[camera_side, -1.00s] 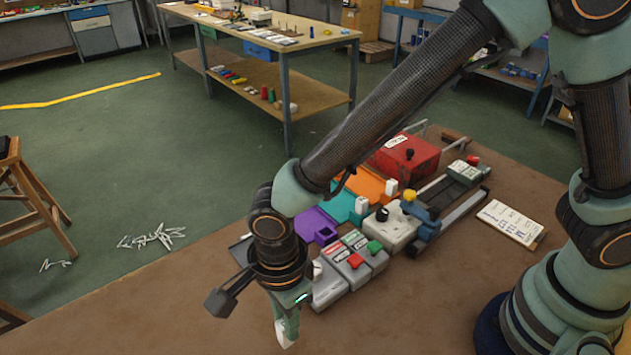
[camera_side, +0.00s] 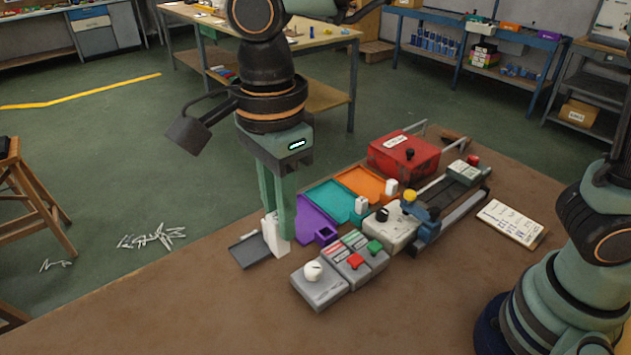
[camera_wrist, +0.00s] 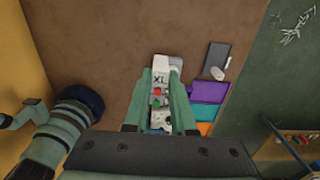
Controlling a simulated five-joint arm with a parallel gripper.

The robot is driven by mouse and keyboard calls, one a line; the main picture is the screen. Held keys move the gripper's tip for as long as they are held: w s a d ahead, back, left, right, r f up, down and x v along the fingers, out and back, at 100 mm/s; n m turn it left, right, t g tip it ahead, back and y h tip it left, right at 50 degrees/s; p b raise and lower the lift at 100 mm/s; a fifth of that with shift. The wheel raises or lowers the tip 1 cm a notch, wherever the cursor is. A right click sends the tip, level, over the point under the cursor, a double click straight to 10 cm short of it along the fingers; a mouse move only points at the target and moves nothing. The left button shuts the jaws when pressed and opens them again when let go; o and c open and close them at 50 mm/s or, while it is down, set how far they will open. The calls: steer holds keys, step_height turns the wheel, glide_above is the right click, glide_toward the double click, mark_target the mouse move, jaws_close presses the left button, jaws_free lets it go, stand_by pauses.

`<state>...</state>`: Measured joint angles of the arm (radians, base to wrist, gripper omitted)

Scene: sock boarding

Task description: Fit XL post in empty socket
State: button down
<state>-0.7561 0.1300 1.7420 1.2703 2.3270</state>
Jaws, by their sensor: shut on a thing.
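My gripper (camera_side: 278,235) is shut on the white XL post (camera_side: 270,232), which hangs upright between the fingers. In the wrist view, the lettering XL (camera_wrist: 160,78) shows between the fingertips. In the side view, the gripper is in front of the dark grey tray's right part and left of the purple tray (camera_side: 312,220). An empty square socket (camera_side: 325,234) is at the purple tray's near right end. The post is apart from that socket. Whether the post's foot touches anything cannot be told.
Teal (camera_side: 334,199) and orange (camera_side: 362,184) trays have white posts at their ends. The dark grey tray (camera_side: 246,252) has a white piece (camera_wrist: 217,73) beside it. Button boxes (camera_side: 362,262) and a white-knobbed box (camera_side: 318,289) stand nearby. A red box (camera_side: 405,160) is behind. The front bench is clear.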

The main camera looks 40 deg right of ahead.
steer(key=w+d, duration=0.6)
steer(key=d, duration=0.3)
steer(key=w+d, duration=0.5)
steer(key=d, duration=0.3)
step_height(320, 180, down, 20)
steer(key=shift+d+r, duration=0.15)
steer(key=shift+r, duration=0.1)
steer(key=shift+f, duration=0.1)
steer(key=c, duration=0.8)
jaws_free()
steer(key=shift+o, duration=0.2)
